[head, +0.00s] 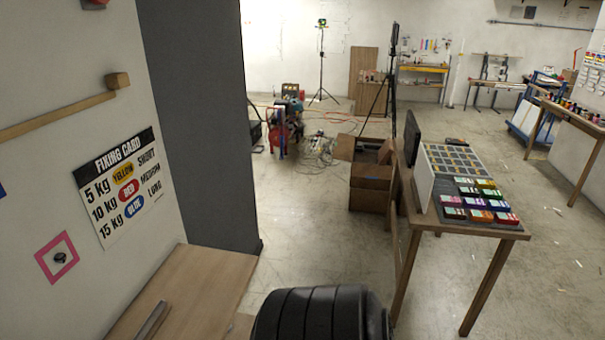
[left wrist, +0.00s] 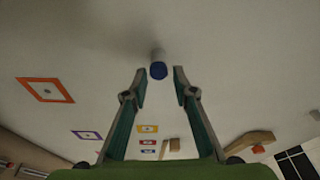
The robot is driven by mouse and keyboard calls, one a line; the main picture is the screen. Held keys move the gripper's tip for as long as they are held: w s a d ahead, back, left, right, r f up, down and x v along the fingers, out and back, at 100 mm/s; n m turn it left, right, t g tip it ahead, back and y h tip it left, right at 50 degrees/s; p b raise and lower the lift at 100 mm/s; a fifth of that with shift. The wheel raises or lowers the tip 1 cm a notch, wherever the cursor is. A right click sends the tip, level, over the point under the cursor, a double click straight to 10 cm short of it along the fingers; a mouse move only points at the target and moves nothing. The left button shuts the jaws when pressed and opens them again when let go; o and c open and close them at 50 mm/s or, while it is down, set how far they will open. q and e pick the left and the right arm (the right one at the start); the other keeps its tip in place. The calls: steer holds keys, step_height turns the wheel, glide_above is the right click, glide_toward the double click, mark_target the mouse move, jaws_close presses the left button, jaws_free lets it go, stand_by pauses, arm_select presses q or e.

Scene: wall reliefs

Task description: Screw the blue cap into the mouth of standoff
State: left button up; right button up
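I cannot tell how deep the cap sits in the mouth. The cap, the standoff and my left gripper do not show in the head view. My right gripper is in neither view.
In the head view, a fixing card (head: 122,188) and a pink square with a black knob (head: 57,257) are on the left wall, above a wooden surface (head: 190,290). A grey panel (head: 203,120) stands beside it. A table with coloured boxes (head: 480,228) is at right.

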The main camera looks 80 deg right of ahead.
arm_select(q)
steer(key=shift+d, duration=0.1)
steer(key=n+t+y+b, duration=0.1)
steer(key=n+y+b, duration=0.1)
steer(key=n, duration=0.6)
steer(key=n+t+y+b, duration=0.1)
steer(key=n+y+b, duration=0.1)
steer(key=n, duration=0.6)
steer(key=n+t+y+b, duration=0.1)
steer(key=n+y+b, duration=0.1)
steer(key=n, duration=0.6)
steer(key=shift+n+b, duration=0.4)
steer(key=shift+b, duration=0.1)
